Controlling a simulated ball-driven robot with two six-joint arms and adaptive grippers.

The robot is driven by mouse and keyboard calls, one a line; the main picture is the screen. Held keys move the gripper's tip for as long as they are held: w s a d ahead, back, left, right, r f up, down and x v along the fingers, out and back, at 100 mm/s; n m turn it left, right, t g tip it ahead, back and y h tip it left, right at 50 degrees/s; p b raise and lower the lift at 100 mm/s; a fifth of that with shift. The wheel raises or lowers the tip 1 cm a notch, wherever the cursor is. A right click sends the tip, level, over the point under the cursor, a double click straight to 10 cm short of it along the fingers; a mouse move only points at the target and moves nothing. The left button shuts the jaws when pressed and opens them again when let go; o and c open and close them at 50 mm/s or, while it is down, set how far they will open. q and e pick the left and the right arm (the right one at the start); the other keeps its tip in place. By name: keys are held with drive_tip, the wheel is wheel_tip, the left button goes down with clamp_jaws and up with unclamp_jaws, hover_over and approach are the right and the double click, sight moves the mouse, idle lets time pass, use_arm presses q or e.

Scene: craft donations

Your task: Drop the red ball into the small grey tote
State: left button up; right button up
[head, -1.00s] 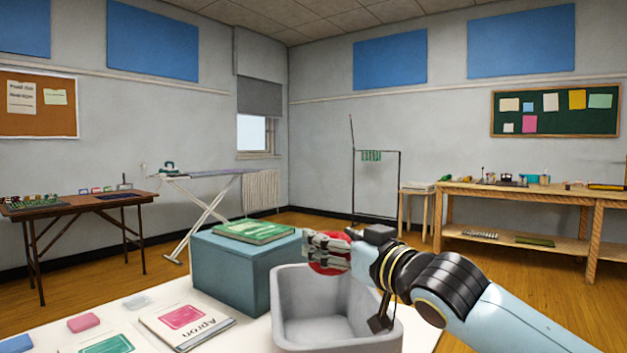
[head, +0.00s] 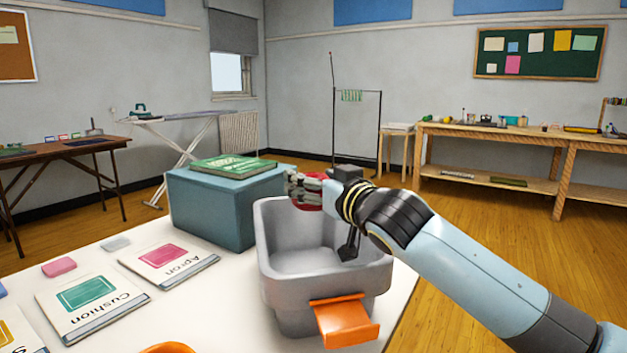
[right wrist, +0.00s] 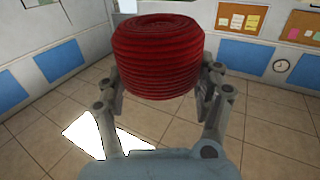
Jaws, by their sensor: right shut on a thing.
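The small grey tote (head: 272,240) stands on the white table, and its visible inside is empty. My right gripper (head: 307,190) is above the tote's far part, shut on the red ball (head: 309,206). In the head view the gripper's fingers hide much of the ball. In the right wrist view the red ball (right wrist: 158,55) looks like a ribbed wound ball between the two fingers of the right gripper (right wrist: 160,88). My left gripper is not in view.
A teal box (head: 215,205) with a green book (head: 233,168) on top stands left of the tote. An orange piece (head: 344,320) sits at the tote's near side. The Apron packet (head: 169,262) and Cushion packet (head: 91,302) lie on the white table (head: 225,300).

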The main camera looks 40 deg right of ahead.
drive_tip(key=shift+r, duration=0.1)
drive_tip(key=o, duration=1.2)
wheel_tip(320, 180, up, 10)
